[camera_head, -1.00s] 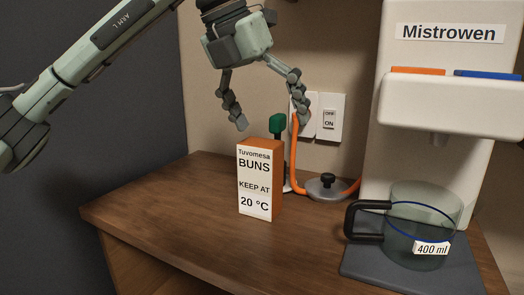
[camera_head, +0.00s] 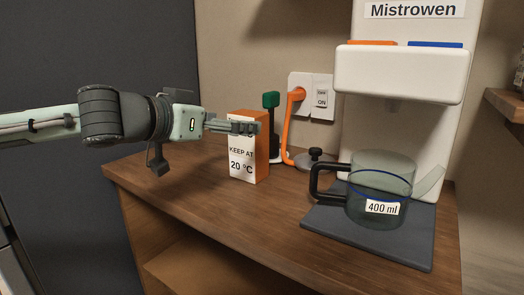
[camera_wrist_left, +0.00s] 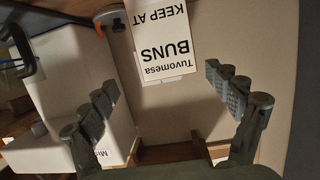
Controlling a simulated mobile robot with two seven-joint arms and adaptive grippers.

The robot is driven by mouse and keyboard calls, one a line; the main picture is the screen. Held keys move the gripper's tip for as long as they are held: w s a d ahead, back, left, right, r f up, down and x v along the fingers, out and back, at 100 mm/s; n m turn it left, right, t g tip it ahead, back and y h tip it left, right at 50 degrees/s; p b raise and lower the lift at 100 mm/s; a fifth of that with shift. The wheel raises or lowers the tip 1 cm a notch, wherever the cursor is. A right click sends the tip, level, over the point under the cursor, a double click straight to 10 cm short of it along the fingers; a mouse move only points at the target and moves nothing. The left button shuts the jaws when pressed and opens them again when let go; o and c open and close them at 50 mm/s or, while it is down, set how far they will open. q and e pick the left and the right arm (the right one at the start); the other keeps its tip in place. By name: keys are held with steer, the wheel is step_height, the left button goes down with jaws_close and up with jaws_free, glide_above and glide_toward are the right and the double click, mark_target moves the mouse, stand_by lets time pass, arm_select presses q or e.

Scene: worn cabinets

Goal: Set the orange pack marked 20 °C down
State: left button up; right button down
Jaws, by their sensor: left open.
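The orange pack (camera_head: 241,168) has a white label reading "KEEP AT 20 °C" and stands upright on the wooden counter (camera_head: 290,217). My left gripper (camera_head: 250,127) reaches in from the left at the height of the pack's upper part. One of its fingers covers part of the label's top in the head view. In the left wrist view the gripper (camera_wrist_left: 160,80) is open, with a finger on each side. The pack (camera_wrist_left: 160,35) shows upside down between and beyond the fingers, with gaps on both sides. My right gripper is not in view.
A white Mistrowen dispenser (camera_head: 398,75) stands at the right. A clear 400 ml jug (camera_head: 370,185) with a black handle sits on its dark mat (camera_head: 370,240). An orange cable (camera_head: 288,125), a green-topped item (camera_head: 271,100) and a wall switch (camera_head: 322,97) are behind the pack. The front counter is clear.

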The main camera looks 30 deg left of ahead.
mark_target(249, 146)
arm_select(q)
steer(key=w+f+p, duration=0.3)
steer(key=w, duration=0.4)
steer(key=shift+f+g+y, duration=0.15)
steer(key=shift+g+y, duration=0.15)
steer(key=c, duration=1.3)
steer(key=shift+w, duration=0.1)
steer(key=c, duration=0.3)
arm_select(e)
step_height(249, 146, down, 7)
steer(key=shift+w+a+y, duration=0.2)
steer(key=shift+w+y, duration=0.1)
arm_select(q)
steer(key=shift+c, duration=0.2)
